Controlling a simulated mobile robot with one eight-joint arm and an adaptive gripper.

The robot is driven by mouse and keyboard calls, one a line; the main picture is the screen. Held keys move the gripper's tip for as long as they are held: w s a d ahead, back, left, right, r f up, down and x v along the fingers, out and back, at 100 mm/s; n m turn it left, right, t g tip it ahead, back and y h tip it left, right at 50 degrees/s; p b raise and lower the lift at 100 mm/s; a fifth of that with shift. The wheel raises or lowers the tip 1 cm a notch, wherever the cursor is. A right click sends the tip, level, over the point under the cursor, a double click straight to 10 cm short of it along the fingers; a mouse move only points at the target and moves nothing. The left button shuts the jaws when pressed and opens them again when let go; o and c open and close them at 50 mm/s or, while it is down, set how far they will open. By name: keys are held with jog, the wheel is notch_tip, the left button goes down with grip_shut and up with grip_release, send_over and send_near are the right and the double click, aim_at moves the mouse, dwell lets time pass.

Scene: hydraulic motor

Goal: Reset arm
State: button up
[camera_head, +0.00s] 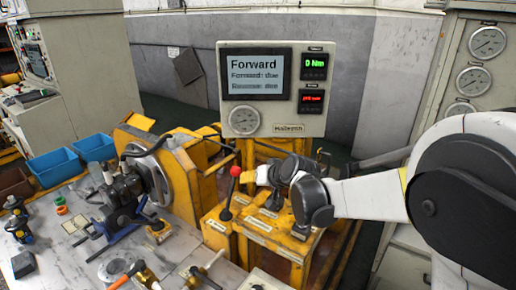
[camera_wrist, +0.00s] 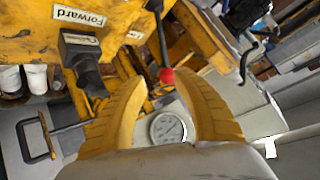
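My gripper (camera_head: 252,177) is above the yellow control stand (camera_head: 245,232) in the head view, just right of the red-knobbed lever (camera_head: 236,171). In the wrist view my gripper (camera_wrist: 163,82) shows two yellow fingers spread apart, with nothing held between them. The lever's red knob (camera_wrist: 166,76) shows between the fingertips there, beyond them; I cannot tell whether they touch. The lever stands roughly upright in the head view. The display panel (camera_head: 270,88) reads "Forward", with "Forward: due" and a blurred "Reverse" line below. Part of the stand is hidden behind my arm.
A hydraulic motor (camera_head: 122,198) sits left, facing a round plate (camera_head: 150,176). Blue bins (camera_head: 55,167) and tools lie on the left bench. A gauge cabinet (camera_head: 487,75) stands right. In the wrist view, a dark handle (camera_wrist: 84,66) sits near a "Forward" label (camera_wrist: 79,16).

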jog(key=s+d+r+h, duration=0.2)
jog(key=s+d+r, duration=0.4)
jog(key=s+d, duration=0.4)
jog(key=s+d+f+h, duration=0.1)
jog(key=s+d, duration=0.4)
jog(key=s, duration=0.3)
jog(key=s+d+f+m+g+h, duration=0.1)
jog(key=s+d+h, duration=0.1)
jog(key=s+d, duration=0.3)
jog(key=s+d+f+m+h, duration=0.1)
jog(key=s+d, duration=0.4)
jog(key=s, duration=0.5)
jog(key=shift+s+f+g, duration=0.3)
jog(key=shift+s, duration=0.1)
